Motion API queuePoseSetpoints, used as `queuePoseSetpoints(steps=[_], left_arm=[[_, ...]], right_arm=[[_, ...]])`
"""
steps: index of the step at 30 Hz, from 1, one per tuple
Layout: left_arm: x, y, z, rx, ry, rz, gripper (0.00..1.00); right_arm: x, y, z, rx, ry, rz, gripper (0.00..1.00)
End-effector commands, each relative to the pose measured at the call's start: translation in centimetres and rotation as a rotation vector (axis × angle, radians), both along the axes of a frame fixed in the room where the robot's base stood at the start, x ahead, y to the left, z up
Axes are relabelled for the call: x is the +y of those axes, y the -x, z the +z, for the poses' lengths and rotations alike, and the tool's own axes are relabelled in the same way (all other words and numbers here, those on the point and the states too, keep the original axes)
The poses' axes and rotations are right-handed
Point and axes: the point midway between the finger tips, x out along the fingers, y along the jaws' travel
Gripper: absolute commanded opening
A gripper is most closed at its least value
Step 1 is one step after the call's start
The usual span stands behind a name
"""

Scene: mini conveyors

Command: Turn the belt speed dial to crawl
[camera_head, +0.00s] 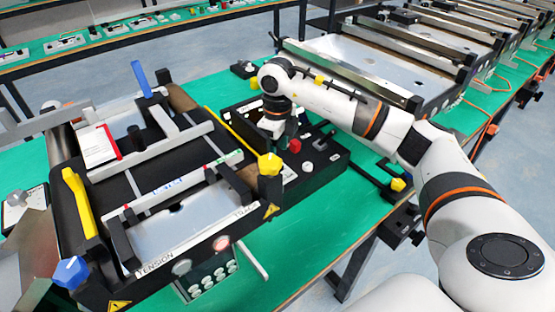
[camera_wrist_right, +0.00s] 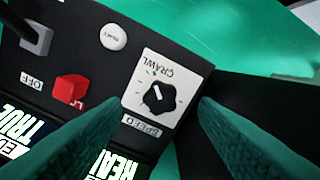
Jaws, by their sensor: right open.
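The belt speed dial (camera_wrist_right: 159,98) is a black knob on a white plate (camera_wrist_right: 136,96) marked CRAWL and SPEED in the right wrist view. A small pale mark shows on the knob's upper side; its exact setting is hard to tell. My right gripper (camera_wrist_right: 161,106) is open, with its teal fingers on either side of the dial and apart from it. In the head view my right gripper (camera_head: 273,130) points down over the black control box (camera_head: 325,160), and the arm and gripper hide the dial. I do not make out my left gripper.
A red switch (camera_wrist_right: 69,88), a white round button (camera_wrist_right: 114,37) and a grey lever (camera_wrist_right: 37,37) sit beside the dial. The mini conveyor (camera_head: 180,225) stands left of the box, with a yellow knob (camera_head: 270,163) close by. Green tabletop (camera_head: 345,215) is clear in front.

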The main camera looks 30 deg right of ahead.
Motion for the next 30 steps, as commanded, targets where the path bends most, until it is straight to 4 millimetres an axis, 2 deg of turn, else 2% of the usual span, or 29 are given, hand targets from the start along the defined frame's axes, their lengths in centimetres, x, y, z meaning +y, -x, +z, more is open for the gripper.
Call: queuePoseSetpoints(steps=[6, 12, 17, 30], left_arm=[[0.0, 0.0, -0.9, 0.000, 0.000, 0.000, 0.36], [0.0, 0.0, -1.1, 0.000, 0.000, 0.000, 0.36], [0.0, 0.0, -1.2, 0.000, 0.000, 0.000, 0.36], [0.0, 0.0, -1.1, 0.000, 0.000, 0.000, 0.36]], right_arm=[[0.0, -0.1, 4.7, -0.007, -0.001, -0.001, 0.54], [0.0, -0.1, 7.3, -0.003, -0.001, 0.000, 0.54], [0.0, 0.0, 7.9, 0.001, -0.001, 0.001, 0.54], [0.0, 0.0, 7.9, 0.000, 0.000, 0.000, 0.54]])
